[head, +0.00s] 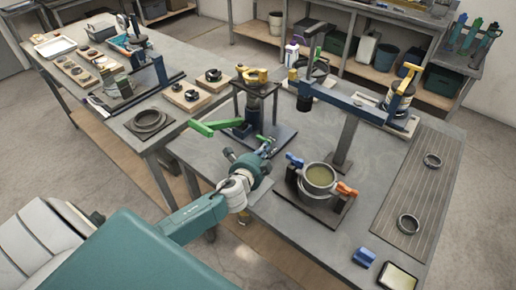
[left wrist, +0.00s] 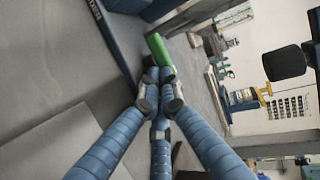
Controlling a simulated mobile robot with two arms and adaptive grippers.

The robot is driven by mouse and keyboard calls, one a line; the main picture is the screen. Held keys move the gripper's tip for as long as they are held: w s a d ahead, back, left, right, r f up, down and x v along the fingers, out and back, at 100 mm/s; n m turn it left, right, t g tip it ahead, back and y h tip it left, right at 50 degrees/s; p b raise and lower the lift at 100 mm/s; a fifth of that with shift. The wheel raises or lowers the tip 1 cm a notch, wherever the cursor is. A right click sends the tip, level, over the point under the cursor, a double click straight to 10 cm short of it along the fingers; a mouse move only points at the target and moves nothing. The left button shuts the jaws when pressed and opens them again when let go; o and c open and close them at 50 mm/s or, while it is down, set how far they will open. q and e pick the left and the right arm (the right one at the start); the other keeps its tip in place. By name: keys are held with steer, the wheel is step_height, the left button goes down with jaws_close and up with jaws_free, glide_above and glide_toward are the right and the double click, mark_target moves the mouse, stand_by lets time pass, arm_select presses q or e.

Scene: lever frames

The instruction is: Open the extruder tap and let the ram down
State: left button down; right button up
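The extruder appears to be the black stand with a yellow top piece (head: 252,75), on a dark base plate near the table's left edge. A long green lever (head: 215,127) sticks out from it to the left. A smaller green piece (head: 266,140) shows low at its front. My left gripper (head: 262,150) is at this smaller piece. In the left wrist view, the fingers (left wrist: 161,88) converge with their tips closed around the near end of a green handle (left wrist: 159,52). The fingers partly hide the handle's near end. My right gripper is not in view.
A tall frame with a blue beam (head: 345,103) stands behind, to the right. A pot (head: 318,177) with orange and blue clamps stands right of my left gripper. Two rings (head: 409,223) lie on a ribbed mat. A blue block (head: 364,257) is near the front edge.

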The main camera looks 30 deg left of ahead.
arm_select(q)
steer(key=shift+w+d+n+y, duration=0.2)
steer(key=shift+n+y, duration=0.2)
steer(key=shift+y, duration=0.1)
stand_by(0.3)
steer(key=shift+w+d, duration=0.3)
stand_by(0.5)
steer(key=shift+w+d+b, duration=0.35)
steer(key=shift+w+d, duration=0.05)
steer(key=shift+w, duration=0.25)
stand_by(2.1)
steer(key=shift+a, duration=0.1)
